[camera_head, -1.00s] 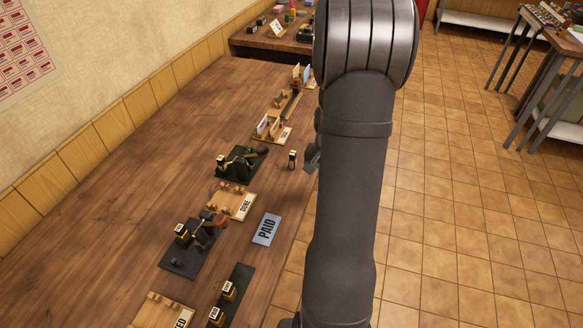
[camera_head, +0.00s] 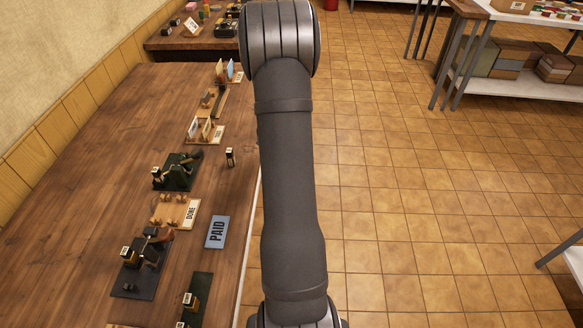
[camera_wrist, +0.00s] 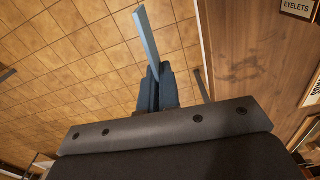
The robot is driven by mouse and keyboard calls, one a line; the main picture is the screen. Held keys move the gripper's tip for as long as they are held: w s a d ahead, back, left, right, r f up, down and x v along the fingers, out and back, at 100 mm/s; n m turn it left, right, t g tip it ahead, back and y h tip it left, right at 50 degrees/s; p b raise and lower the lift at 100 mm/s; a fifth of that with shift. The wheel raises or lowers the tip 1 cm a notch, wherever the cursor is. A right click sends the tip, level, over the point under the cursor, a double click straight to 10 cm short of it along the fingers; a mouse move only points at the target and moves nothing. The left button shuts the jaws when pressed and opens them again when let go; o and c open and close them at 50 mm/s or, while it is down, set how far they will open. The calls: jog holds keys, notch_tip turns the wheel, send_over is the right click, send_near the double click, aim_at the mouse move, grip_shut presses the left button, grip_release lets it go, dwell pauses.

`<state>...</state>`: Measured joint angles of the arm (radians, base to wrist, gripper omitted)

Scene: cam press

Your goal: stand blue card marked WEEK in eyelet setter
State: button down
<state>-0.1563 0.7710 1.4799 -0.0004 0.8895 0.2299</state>
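My gripper (camera_wrist: 154,92) shows in the wrist view, its dark fingers shut on a thin blue card (camera_wrist: 147,40) seen nearly edge-on. The card stands out beyond the fingertips, over the tiled floor in that picture. Its marking cannot be read. My arm hides the gripper and card in the head view. Two small presses stand on the bench: a dark green one (camera_head: 180,174) and a black one (camera_head: 148,248). I cannot tell from the lettering which is the eyelet setter. A plate reading EYELETS (camera_wrist: 298,7) lies on the wood at the wrist view's top right.
A blue PAID card (camera_head: 217,232) lies near the front edge of the wooden bench (camera_head: 100,180). Nearby are a DONE tray (camera_head: 187,213), a wooden rack with cards (camera_head: 206,132) and a small dark block (camera_head: 230,157).

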jog(key=w+a+r, duration=0.1)
jog(key=a+r, duration=0.3)
jog(key=a, duration=0.3)
jog(key=w+a+r+m, duration=0.1)
jog(key=a+r, duration=0.3)
jog(key=a, duration=0.3)
jog(key=w+a+r, duration=0.2)
jog(key=a+r, duration=0.3)
jog(key=a, duration=0.2)
jog(key=s+a+f+n, duration=0.1)
jog(key=s+a+f, duration=0.4)
jog(key=a, duration=0.5)
jog(key=shift+s+n, duration=0.4)
jog(key=shift+s, duration=0.6)
jog(key=shift+a, duration=0.1)
jog(key=shift+f, duration=2.95)
